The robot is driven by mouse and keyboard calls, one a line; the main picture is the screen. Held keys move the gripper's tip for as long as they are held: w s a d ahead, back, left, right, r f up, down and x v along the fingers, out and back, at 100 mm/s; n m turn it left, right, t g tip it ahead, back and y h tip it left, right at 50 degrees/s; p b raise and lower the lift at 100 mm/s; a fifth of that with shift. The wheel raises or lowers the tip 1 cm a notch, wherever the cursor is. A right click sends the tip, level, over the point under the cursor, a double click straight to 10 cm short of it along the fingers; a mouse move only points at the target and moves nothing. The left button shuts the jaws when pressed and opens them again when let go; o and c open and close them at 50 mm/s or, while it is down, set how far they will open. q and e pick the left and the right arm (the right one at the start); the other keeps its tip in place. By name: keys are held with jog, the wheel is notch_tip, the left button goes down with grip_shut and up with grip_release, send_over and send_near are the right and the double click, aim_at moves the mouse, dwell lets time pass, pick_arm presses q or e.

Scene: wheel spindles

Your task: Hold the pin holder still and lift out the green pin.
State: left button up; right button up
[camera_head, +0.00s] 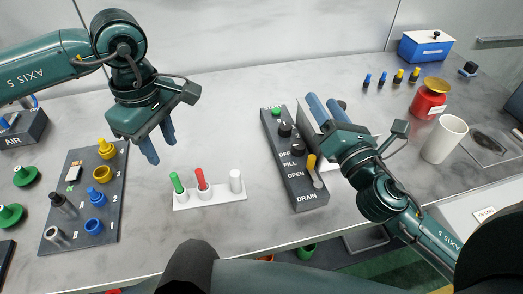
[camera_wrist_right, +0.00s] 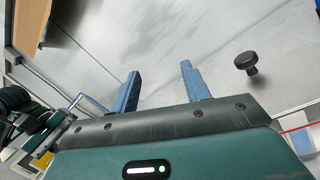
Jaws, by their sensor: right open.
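The pin holder (camera_head: 210,198) is a white bar lying on the bench in the head view. It carries a green pin (camera_head: 178,183) at its left end, a red pin (camera_head: 201,180) in the middle and a white pin (camera_head: 235,181) at the right, all upright or nearly so. My left gripper (camera_head: 160,146) points down above and slightly left of the holder, its two blue fingers apart and empty.
A dark control panel (camera_head: 298,178) with knobs and a yellow lever stands right of the holder. A dark board (camera_head: 88,190) with several coloured parts lies left. Bench around the holder is clear.

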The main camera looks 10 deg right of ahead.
jog(key=s+a+r+n+g+y, duration=0.35)
jog(key=a+n+g+y, duration=0.3)
jog(key=a+y, duration=0.3)
jog(key=s+a+r+n+g+y, duration=0.2)
jog(key=a+r+n+g+y, duration=0.25)
jog(key=a+n+y, duration=0.5)
jog(key=m+g+h, duration=0.3)
jog(key=g+h, duration=0.3)
jog(key=h, duration=1.2)
send_near(234, 180)
jog(key=shift+t, duration=0.3)
jog(key=x, duration=1.2)
jog(key=shift+w+d+f, duration=0.2)
jog(key=shift+w+d, duration=0.05)
jog(key=shift+d, duration=0.05)
jog(key=shift+c, duration=0.5)
